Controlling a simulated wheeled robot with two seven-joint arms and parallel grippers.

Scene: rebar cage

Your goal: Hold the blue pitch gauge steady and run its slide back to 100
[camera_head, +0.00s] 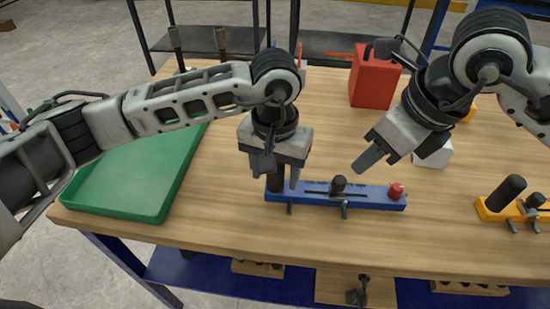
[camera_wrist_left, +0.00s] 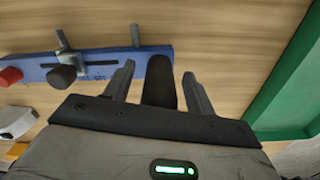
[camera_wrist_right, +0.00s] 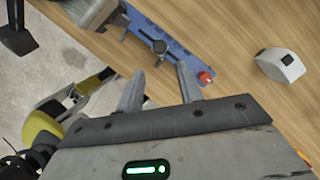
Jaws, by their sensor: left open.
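The blue pitch gauge (camera_head: 368,199) lies on the wooden table near its front edge. A black upright handle (camera_wrist_left: 160,82) stands at one end, a red knob (camera_head: 396,190) at the other. The slide's black knob (camera_head: 338,184) is around the middle of the bar; its scale reading is too small to tell. My left gripper (camera_head: 275,178) is open, its fingers on either side of the handle with gaps visible. My right gripper (camera_head: 368,158) is open and empty, above and right of the slide knob. In the right wrist view the slide knob (camera_wrist_right: 160,46) shows beyond the fingertips.
A green tray (camera_head: 175,185) lies at the left. A red container (camera_head: 372,82) stands at the back. A white object (camera_wrist_right: 280,66) is behind the gauge's red end. A yellow gauge (camera_head: 490,211) with a black handle lies at the right. Bare wood surrounds the blue gauge.

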